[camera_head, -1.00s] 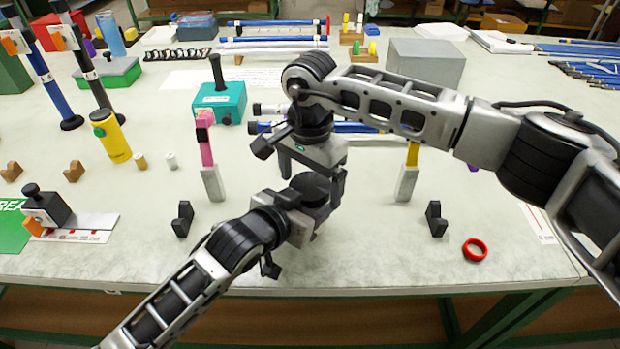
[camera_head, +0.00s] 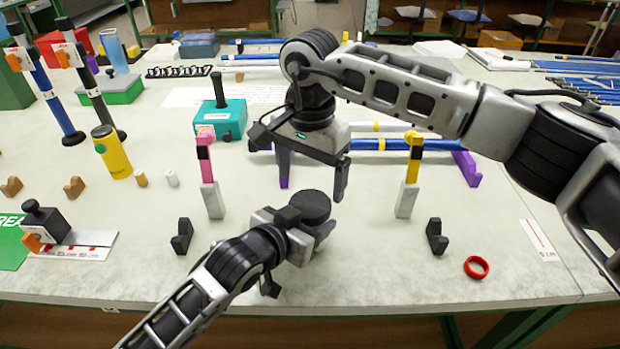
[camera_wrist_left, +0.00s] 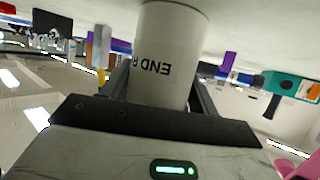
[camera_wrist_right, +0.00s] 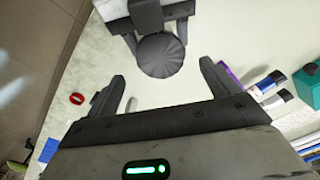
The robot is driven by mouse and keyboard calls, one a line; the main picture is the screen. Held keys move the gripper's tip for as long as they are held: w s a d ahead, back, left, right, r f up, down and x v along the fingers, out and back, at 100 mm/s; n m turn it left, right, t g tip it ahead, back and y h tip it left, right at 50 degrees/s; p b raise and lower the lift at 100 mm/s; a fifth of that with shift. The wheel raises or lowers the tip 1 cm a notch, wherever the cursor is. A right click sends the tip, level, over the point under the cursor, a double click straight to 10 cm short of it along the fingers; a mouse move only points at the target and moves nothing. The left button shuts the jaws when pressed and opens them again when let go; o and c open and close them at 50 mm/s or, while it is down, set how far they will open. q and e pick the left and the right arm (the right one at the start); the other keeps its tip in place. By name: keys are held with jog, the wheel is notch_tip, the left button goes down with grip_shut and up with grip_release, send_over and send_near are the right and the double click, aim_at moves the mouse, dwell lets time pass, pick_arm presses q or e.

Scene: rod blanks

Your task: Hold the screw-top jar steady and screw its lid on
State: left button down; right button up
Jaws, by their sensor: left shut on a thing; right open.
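The screw-top jar (camera_wrist_left: 150,75) is a white cylinder with dark "END" lettering, standing between my left gripper's fingers in the left wrist view. My left gripper (camera_head: 318,232) is shut on it. The dark, ribbed round lid (camera_head: 312,204) shows above the left gripper in the head view, where the jar body is hidden. The lid also shows in the right wrist view (camera_wrist_right: 161,56). My right gripper (camera_head: 313,186) is open and empty above the lid, fingers pointing down on either side and clear of it. I cannot tell how the lid sits on the jar.
A pink-topped post (camera_head: 210,185) and a yellow-topped post (camera_head: 410,180) stand on either side behind the grippers. Small black V-blocks (camera_head: 182,236) and a red ring (camera_head: 476,267) lie nearby. A teal box (camera_head: 220,118) stands behind. The front table is mostly clear.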

aim_at(310, 203)
notch_tip(310, 203, up, 3)
jog(key=shift+f+n, duration=0.2)
jog(key=shift+n, duration=1)
jog(key=shift+f, duration=4.05)
